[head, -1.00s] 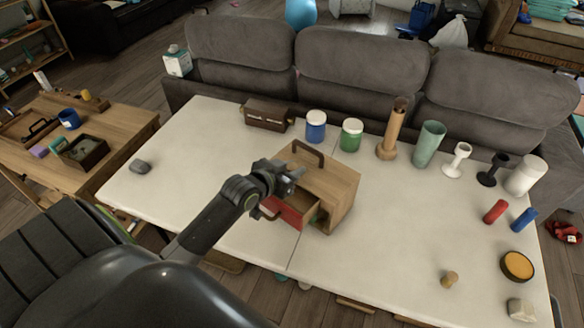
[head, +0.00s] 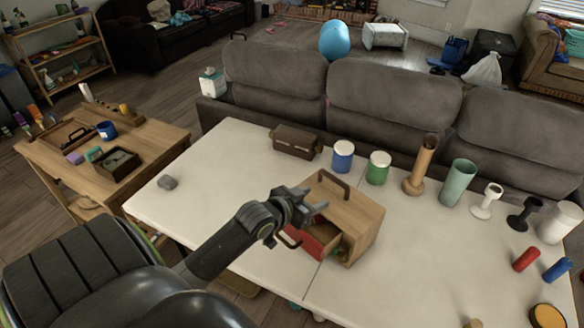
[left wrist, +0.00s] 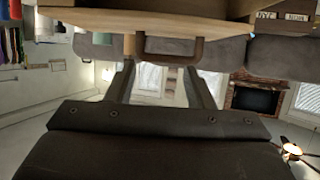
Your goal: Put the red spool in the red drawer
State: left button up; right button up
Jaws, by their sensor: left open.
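The red spool (head: 526,259), a small red cylinder, lies on the right part of the white table in the head view. The red drawer (head: 314,246) stands partly pulled out of a wooden cabinet (head: 362,225) at mid-table, its dark handle facing front left. My left gripper (head: 320,203) is open and empty, above the drawer at the cabinet's front left. It hides part of the drawer and its inside. In the left wrist view the two fingers (left wrist: 163,85) are apart with nothing between them, and the wooden cabinet edge (left wrist: 160,20) shows above. My right gripper is not seen.
A blue cylinder (head: 557,270) lies beside the spool. Blue (head: 343,156) and green (head: 378,168) jars, a tan vase (head: 420,166) and a green cup (head: 458,183) line the table's back. The table between cabinet and spool is clear.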

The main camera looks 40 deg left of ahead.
pick_arm(q)
jog(key=v, duration=0.9)
jog(key=shift+s, duration=0.3)
jog(key=s+d+f+n+g+y, duration=0.15)
jog(key=s+f+g, duration=0.35)
jog(key=s, duration=0.5)
jog(key=s+d+f+g+y, duration=0.2)
jog(key=s+f+g, duration=0.3)
jog(key=s, duration=0.4)
notch_tip(320, 180, down, 25)
jog(key=a+g, duration=0.1)
jog(key=a, duration=0.1)
jog(key=s+d+f+g+h, duration=0.1)
jog(key=s+f, duration=1.4)
jog(key=shift+d+f, duration=0.35)
